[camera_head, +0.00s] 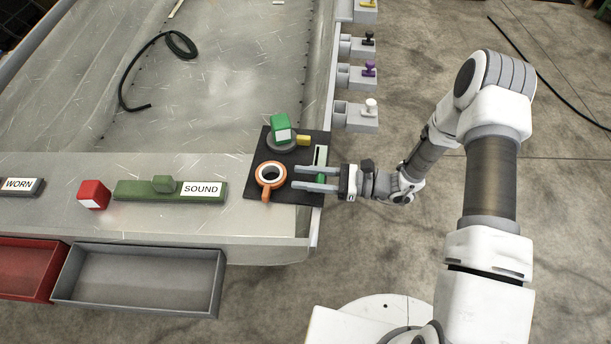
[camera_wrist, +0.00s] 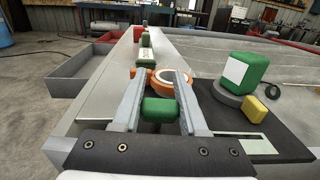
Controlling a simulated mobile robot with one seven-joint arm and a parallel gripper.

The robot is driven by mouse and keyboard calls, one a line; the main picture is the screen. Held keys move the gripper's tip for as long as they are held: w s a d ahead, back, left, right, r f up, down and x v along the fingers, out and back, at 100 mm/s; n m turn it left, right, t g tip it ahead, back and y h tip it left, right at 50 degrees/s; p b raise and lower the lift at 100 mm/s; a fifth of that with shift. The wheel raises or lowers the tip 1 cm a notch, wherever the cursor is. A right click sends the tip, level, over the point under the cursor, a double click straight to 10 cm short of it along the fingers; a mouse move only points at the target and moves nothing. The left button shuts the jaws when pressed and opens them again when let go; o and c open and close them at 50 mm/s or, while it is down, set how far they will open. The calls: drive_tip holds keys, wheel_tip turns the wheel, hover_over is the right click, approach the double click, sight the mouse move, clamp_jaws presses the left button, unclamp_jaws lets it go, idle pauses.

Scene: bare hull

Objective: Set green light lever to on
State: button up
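A black board (camera_head: 257,188) lies on the corner of the metal hull, and it also shows in the wrist view (camera_wrist: 290,145). It carries a pale slotted plate (camera_head: 320,155) with a green lever knob (camera_wrist: 160,110) near the plate's front end. My gripper (camera_head: 297,178) is open and reaches left across the plate. In the wrist view its two fingers (camera_wrist: 160,78) stand on either side of the knob, with narrow gaps; firm contact cannot be made out. A green block with a white face (camera_head: 281,127) sits on a grey round base behind the plate.
An orange ring with a handle (camera_head: 270,175) lies just beyond my fingertips. A small yellow block (camera_head: 303,140) sits beside the round base. A red block (camera_head: 93,194) and green SOUND bar (camera_head: 140,191) are left. Several coloured-knob levers (camera_head: 370,106) line the hull's right edge.

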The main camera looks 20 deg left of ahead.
clamp_jaws()
idle(1.0)
